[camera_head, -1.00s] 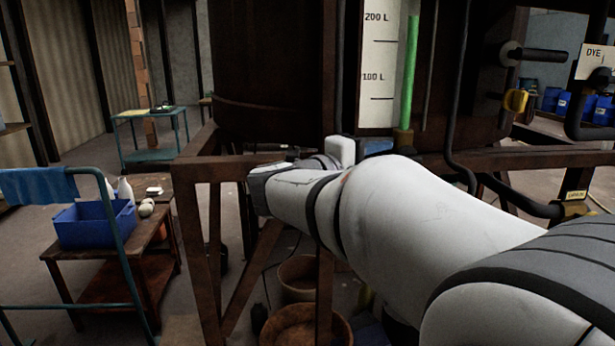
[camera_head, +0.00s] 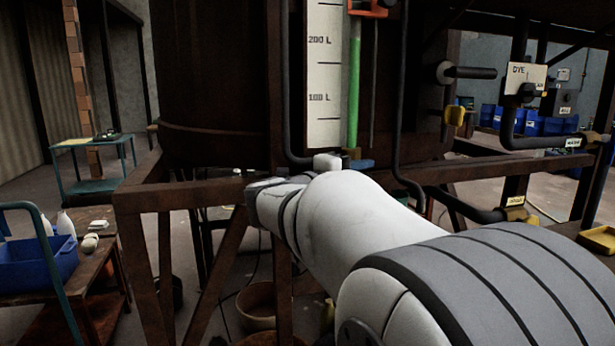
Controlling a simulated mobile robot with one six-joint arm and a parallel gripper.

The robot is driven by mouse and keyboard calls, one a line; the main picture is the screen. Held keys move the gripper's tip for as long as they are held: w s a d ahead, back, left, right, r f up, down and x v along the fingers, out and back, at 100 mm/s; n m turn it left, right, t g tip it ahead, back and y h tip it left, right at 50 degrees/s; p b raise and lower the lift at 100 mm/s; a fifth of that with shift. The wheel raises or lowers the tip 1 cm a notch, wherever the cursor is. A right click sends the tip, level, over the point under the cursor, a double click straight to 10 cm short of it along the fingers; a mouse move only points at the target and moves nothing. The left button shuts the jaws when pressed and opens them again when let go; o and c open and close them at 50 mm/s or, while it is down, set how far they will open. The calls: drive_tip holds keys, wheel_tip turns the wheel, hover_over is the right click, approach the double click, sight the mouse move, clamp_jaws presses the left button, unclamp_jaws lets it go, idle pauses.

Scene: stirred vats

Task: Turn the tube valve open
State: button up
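The level tube (camera_head: 354,90), filled with green liquid, stands upright beside the white litre scale (camera_head: 326,75) on the brown vat. A small blue part (camera_head: 362,164) shows at the tube's foot, just above my white arm. It may be the tube valve's handle, but its position is unclear because my arm covers the area below it. A red-orange fitting (camera_head: 370,10) sits high on the tube at the picture's top edge. My arm reaches in from the lower right, in front of the vat frame. My gripper's fingers do not show; the wrist hides them.
A rusty frame (camera_head: 190,195) surrounds the vat. A yellow handle (camera_head: 455,115) and a DYE sign (camera_head: 522,75) are at right, with dark pipes. A blue crate (camera_head: 38,262) sits on a cart at left. A bucket (camera_head: 257,305) stands beneath the frame.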

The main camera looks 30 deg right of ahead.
clamp_jaws()
drive_tip(key=shift+d, duration=0.15)
drive_tip(key=shift+f, duration=0.1)
